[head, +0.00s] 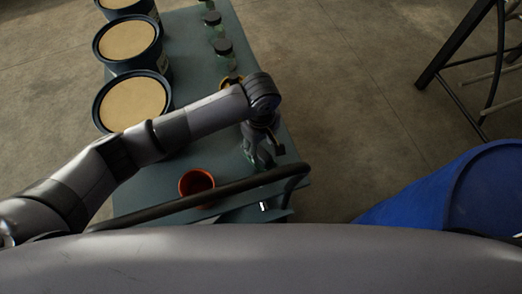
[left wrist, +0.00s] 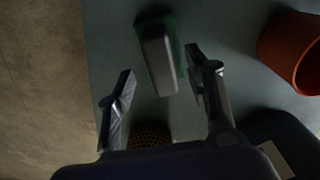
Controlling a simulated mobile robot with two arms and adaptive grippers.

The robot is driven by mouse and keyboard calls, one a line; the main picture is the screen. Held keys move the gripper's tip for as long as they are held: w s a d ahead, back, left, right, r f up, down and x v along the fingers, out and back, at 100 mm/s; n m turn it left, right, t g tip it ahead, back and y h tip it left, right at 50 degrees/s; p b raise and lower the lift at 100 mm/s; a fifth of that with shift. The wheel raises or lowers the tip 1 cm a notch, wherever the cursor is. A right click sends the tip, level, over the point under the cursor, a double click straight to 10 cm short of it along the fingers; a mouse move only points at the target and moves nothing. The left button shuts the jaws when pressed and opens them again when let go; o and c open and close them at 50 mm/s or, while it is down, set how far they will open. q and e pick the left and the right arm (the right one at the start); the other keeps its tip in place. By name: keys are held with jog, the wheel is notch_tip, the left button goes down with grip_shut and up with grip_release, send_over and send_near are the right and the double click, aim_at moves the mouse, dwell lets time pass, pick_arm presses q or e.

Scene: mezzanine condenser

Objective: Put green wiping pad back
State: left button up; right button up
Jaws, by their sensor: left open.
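The green wiping pad (left wrist: 173,30) lies on the teal table top in the left wrist view, with a grey block-shaped handle (left wrist: 158,62) on top. My left gripper (left wrist: 158,64) is open above it, one finger on each side of the handle. The right finger looks close to the handle and a wider gap shows on the left; I cannot tell whether it touches. In the head view my left gripper (head: 263,160) points down at the table's right part and largely hides the pad. My right gripper is in neither view.
An orange cup (head: 196,175) stands left of the gripper on the table (head: 225,165). Dark buckets with tan lids (head: 133,103) line the left side. Small dark-lidded jars (head: 222,47) stand at the back. A blue barrel (head: 425,195) and a black metal stand (head: 455,45) are to the right.

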aim_at(261, 151)
pick_arm(q)
notch_tip(261, 151, up, 6)
jog(key=shift+r, duration=0.2)
dwell(0.5)
